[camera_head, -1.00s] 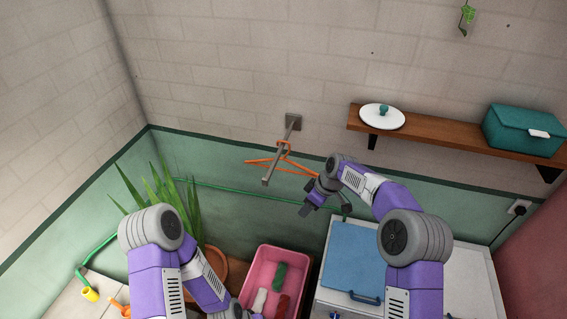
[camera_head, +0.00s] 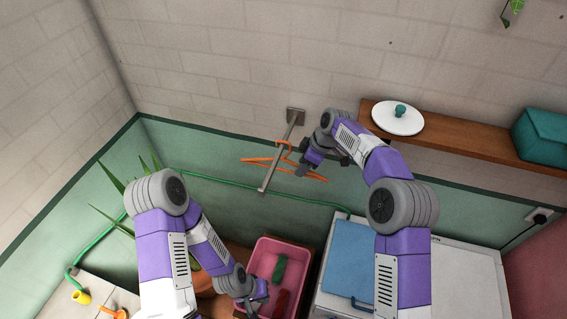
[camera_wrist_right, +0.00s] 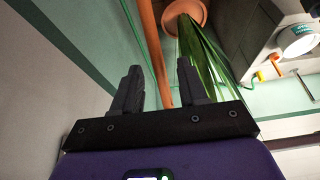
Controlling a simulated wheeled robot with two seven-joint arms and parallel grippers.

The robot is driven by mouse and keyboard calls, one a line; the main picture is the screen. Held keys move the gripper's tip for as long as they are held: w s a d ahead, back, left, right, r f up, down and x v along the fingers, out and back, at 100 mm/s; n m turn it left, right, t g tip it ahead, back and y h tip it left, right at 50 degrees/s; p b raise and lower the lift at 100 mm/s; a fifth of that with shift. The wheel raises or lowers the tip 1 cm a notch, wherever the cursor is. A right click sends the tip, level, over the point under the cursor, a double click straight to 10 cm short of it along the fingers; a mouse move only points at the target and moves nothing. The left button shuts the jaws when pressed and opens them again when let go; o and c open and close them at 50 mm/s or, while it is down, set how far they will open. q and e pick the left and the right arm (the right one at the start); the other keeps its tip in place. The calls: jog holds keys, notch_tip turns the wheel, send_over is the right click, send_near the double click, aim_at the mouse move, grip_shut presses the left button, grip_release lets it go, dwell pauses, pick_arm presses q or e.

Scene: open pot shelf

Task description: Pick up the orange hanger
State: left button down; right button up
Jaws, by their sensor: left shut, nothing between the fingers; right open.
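The orange hanger (camera_head: 256,160) hangs from a grey metal bar (camera_head: 279,160) fixed to the wall. My right gripper (camera_head: 302,169) is at the right-hand part of the hanger, partly covering it. In the right wrist view, the jaws of my right gripper (camera_wrist_right: 160,78) are open, and an orange length of the hanger (camera_wrist_right: 152,50) runs between the two fingers, or just beyond them; its depth is hard to judge. My left gripper (camera_head: 258,299) is shut and empty, low over the pink tub.
The pink tub (camera_head: 303,250) holds a green and a dark red item. A leafy plant (camera_head: 112,181) stands left. A blue board (camera_head: 349,262) lies below right.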

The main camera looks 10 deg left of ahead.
jog(key=shift+x, duration=1.05)
jog(key=shift+w, duration=0.1)
grip_shut()
jog(key=shift+r, duration=0.1)
